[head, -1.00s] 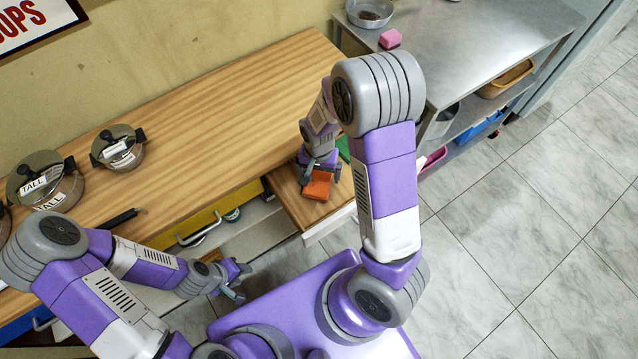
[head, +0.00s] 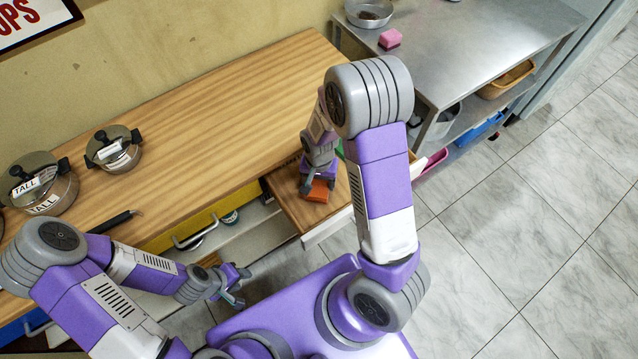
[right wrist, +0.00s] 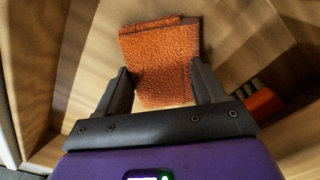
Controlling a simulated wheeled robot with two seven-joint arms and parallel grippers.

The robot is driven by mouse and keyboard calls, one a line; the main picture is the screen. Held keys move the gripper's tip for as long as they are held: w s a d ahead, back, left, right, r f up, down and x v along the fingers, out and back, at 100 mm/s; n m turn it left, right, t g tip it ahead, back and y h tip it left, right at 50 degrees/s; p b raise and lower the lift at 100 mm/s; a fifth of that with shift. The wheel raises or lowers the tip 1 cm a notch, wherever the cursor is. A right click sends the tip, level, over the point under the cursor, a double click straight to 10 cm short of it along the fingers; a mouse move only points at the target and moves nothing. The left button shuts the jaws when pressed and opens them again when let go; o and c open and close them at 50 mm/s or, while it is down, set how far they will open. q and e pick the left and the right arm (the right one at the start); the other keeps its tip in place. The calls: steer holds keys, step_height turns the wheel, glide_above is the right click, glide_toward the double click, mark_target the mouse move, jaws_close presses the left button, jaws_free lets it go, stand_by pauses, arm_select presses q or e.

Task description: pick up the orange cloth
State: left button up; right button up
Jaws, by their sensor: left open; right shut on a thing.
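The orange cloth (head: 318,191) is a small folded piece in the open wooden drawer at the centre of the head view. In the right wrist view the cloth (right wrist: 160,62) lies between my two dark fingers. My right gripper (head: 319,186) reaches down into the drawer and is shut on the cloth, partly covering it in the head view. Whether the cloth is clear of the drawer floor cannot be told. My left gripper (head: 236,288) is open and empty, in front of the counter at the lower left.
The drawer (head: 335,219) has raised walls around my right gripper. Another orange item (right wrist: 262,104) lies to the right in the wrist view. Pots (head: 113,150) stand on the wooden counter (head: 220,130). A metal table (head: 470,60) holds a pink block (head: 390,38) and a bowl.

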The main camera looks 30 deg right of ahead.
mark_target(319, 183)
step_height(319, 183, up, 10)
steer(key=p, duration=0.4)
